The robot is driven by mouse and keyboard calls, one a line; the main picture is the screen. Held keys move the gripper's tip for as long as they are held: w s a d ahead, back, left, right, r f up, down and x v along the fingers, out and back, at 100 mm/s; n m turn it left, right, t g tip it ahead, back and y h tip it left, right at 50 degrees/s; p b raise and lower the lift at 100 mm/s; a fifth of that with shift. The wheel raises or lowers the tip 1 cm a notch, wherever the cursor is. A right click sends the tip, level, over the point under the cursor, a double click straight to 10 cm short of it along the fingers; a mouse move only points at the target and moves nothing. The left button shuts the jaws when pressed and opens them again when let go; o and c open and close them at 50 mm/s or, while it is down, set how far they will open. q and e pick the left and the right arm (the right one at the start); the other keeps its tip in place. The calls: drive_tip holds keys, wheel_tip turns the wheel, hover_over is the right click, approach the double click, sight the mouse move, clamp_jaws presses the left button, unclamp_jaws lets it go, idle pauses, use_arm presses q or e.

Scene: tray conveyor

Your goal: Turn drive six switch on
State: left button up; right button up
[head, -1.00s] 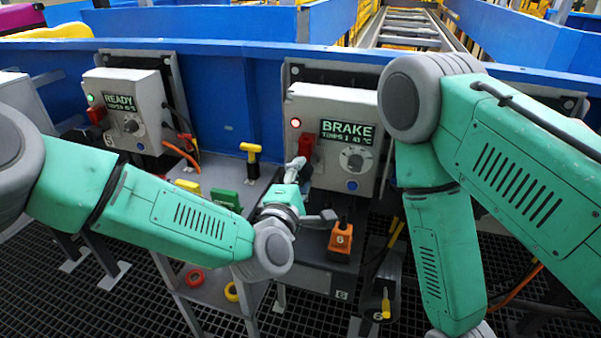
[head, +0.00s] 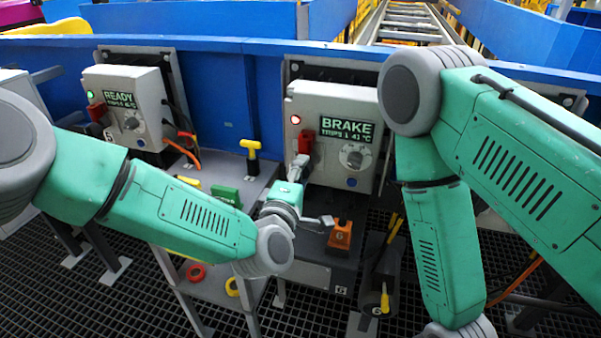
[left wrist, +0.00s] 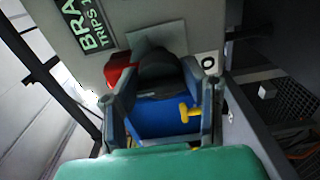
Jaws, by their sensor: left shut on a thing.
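The drive six box (head: 330,115) is a grey panel with a green BRAKE display, a lit red lamp, a grey knob and a blue button. Its red switch handle (head: 305,142) is on the box's left side. My left gripper (head: 300,167) is up against that side, just below the red part. In the left wrist view the fingers (left wrist: 160,110) are shut about the switch, whose red part (left wrist: 120,70) shows beyond the left finger; the exact grip is partly hidden. My right arm crosses the right side of the head view, and its gripper is out of frame.
A second box (head: 125,105) with a READY display and green lamp stands at left. An orange block marked 6 (head: 340,236), a green block (head: 226,196) and a yellow T-handle (head: 251,150) are close to my left arm. The blue conveyor wall (head: 225,95) is behind.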

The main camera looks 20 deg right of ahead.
use_arm(q)
drive_tip(key=o, duration=1.1)
drive_tip(key=shift+s+d+f, duration=0.1)
drive_tip(key=shift+s+f, duration=0.05)
drive_tip(key=shift+f, duration=0.15)
drive_tip(key=shift+o, duration=0.2)
drive_tip(key=shift+d, duration=0.1)
drive_tip(key=shift+r, duration=0.1)
drive_tip(key=v, duration=1.1)
drive_tip(key=shift+s+a, duration=0.25)
drive_tip(key=shift+a, duration=0.05)
